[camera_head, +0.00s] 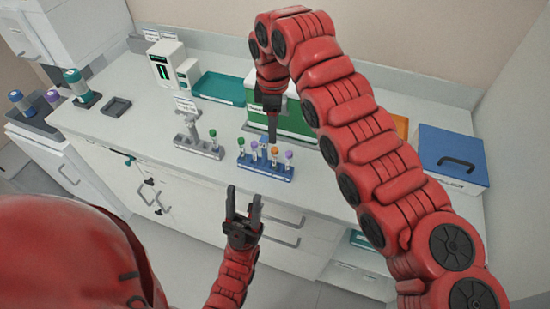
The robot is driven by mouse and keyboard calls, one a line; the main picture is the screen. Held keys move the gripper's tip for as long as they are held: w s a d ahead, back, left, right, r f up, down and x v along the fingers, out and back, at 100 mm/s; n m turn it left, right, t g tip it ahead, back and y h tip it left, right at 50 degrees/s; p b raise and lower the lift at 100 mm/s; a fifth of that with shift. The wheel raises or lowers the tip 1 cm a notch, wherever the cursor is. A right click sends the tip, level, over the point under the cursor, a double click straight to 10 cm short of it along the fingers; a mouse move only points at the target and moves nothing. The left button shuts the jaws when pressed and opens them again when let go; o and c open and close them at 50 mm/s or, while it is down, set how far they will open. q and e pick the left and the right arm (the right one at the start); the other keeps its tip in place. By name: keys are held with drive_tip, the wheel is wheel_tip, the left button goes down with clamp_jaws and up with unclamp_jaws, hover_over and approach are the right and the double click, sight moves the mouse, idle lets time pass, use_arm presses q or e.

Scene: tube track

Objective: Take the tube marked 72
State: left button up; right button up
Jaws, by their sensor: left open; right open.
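A blue rack (266,170) stands near the front edge of the counter and holds several capped tubes. Among them are a green-capped tube (241,142), a purple-capped tube (254,146), an orange-capped tube (275,152) and another purple-capped tube (288,156). The marks on the tubes are too small to read, so I cannot tell which is 72. My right gripper (272,136) points down just above or behind the blue rack; its fingertips are small and partly hard to make out. My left gripper (243,205) is open and empty, pointing up in front of the counter.
A grey rack (201,149) with a green-capped tube (212,134) stands left of the blue rack. Behind are a green box (292,124), a teal tray (218,88) and white devices (166,64). A blue box (450,157) is at right. The counter's left front is clear.

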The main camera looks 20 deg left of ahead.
sight(275, 149)
wheel_tip(275, 149, down, 7)
drive_tip(key=shift+w+f+p, duration=0.1)
drive_tip(key=shift+p, duration=1)
drive_tip(key=shift+f, duration=0.45)
drive_tip(key=shift+d+f+p, duration=0.1)
drive_tip(key=shift+f+p, duration=0.1)
drive_tip(key=shift+p, duration=0.2)
wheel_tip(275, 149, down, 4)
drive_tip(key=p, duration=0.3)
drive_tip(key=shift+f, duration=0.4)
clamp_jaws()
